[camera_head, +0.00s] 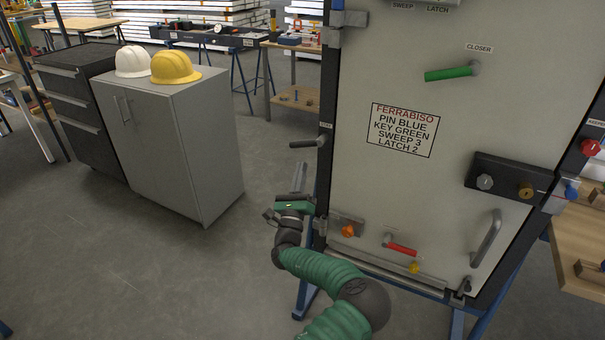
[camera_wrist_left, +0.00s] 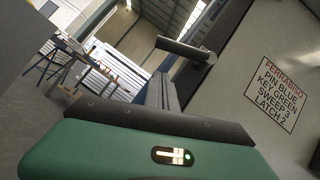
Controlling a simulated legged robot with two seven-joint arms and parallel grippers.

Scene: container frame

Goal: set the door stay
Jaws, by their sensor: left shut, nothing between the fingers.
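A dark grey lever (camera_head: 306,144) sticks out to the left from the door frame's left post, under a small label too small to read surely. It looks like the door stay. My left gripper (camera_head: 299,178) is below this lever, its fingers pointing up, shut and empty. In the left wrist view the lever (camera_wrist_left: 184,50) is just beyond the shut fingers (camera_wrist_left: 158,92); I cannot tell whether they touch it. The pale door panel (camera_head: 385,190) fills the right of the head view, with a sign naming pin, key, sweep and latch. My right gripper is out of view.
The door carries a green closer lever (camera_head: 449,73), a red lever (camera_head: 401,248), an orange knob (camera_head: 348,230), a lock plate (camera_head: 508,185) and a pull handle (camera_head: 487,238). A grey cabinet (camera_head: 170,140) with two helmets stands left. The floor between is clear.

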